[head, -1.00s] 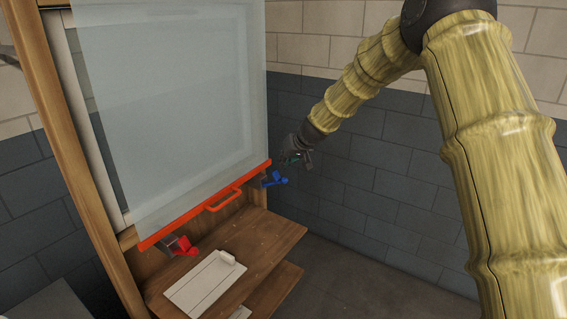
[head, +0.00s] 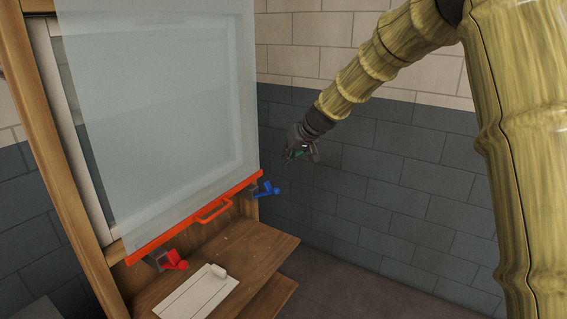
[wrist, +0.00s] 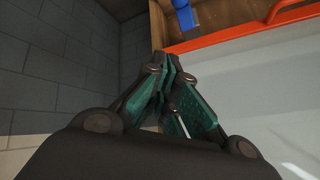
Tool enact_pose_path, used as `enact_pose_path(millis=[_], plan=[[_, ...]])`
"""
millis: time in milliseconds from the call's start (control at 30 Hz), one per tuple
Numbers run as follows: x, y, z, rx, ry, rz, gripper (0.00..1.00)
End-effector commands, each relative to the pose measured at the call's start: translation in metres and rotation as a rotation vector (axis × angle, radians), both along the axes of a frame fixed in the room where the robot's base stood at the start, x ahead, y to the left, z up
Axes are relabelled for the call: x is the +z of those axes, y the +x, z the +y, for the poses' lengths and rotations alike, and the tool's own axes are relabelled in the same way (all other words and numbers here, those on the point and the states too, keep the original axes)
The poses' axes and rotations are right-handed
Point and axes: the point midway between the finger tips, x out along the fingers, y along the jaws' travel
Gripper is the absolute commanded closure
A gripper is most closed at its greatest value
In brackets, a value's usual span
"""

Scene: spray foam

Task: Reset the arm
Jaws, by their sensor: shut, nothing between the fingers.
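My arm, in yellow bamboo-like segments, reaches in from the right in the head view. My gripper (head: 301,153) is at its end, to the right of the glass panel and above the blue handle, apart from both. In the wrist view my gripper (wrist: 168,68) has its green-padded fingers together with nothing between them.
A wooden stand holds a glass panel (head: 160,110) with an orange bottom rail and handle (head: 213,211). A blue handle (head: 267,188) and a red handle (head: 174,260) sit near its ends. Below is a wooden shelf (head: 240,250) with a white board (head: 195,295). Brick walls stand behind; the floor at right looks clear.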

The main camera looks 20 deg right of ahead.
Motion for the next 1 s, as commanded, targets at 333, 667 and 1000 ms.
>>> enact_pose_path(millis=[333, 667, 1000], plan=[[-0.024, -0.016, -0.003, -0.012, -0.014, 0.032, 1.00], [-0.190, -0.083, -0.002, -0.068, -0.110, 0.186, 1.00], [-0.347, -0.204, 0.001, -0.091, -0.209, 0.337, 1.00]])
